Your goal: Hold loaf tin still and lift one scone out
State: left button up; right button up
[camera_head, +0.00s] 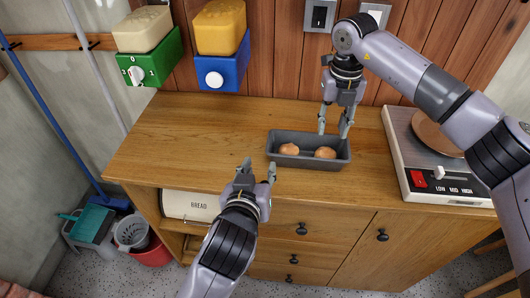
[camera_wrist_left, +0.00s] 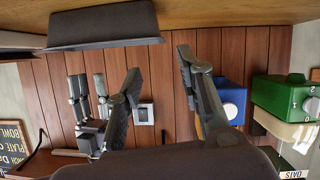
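The dark grey loaf tin (camera_head: 310,164) stands on the wooden counter and holds two brown scones, a left one (camera_head: 289,149) and a right one (camera_head: 325,153). My left gripper (camera_head: 259,168) is open and empty, just in front of the tin's left end. In the left wrist view, its spread fingers (camera_wrist_left: 157,58) have nothing between them, and the tin (camera_wrist_left: 105,27) shows near the top, apart from them. My right gripper (camera_head: 334,132) is open, its fingers apart and pointing down at the tin's far right rim. I cannot tell whether they touch it.
A white appliance with a round brown plate (camera_head: 433,134) stands right of the tin. A green holder (camera_head: 150,66) and a blue holder (camera_head: 216,76) hang on the wall. A bread bin (camera_head: 191,205) sits below the counter edge. The counter's left part (camera_head: 180,135) is clear.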

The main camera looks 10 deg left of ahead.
aim_at(268, 147)
pick_arm(q)
jog(key=x, duration=1.6)
jog(key=shift+s, duration=0.1)
grip_shut()
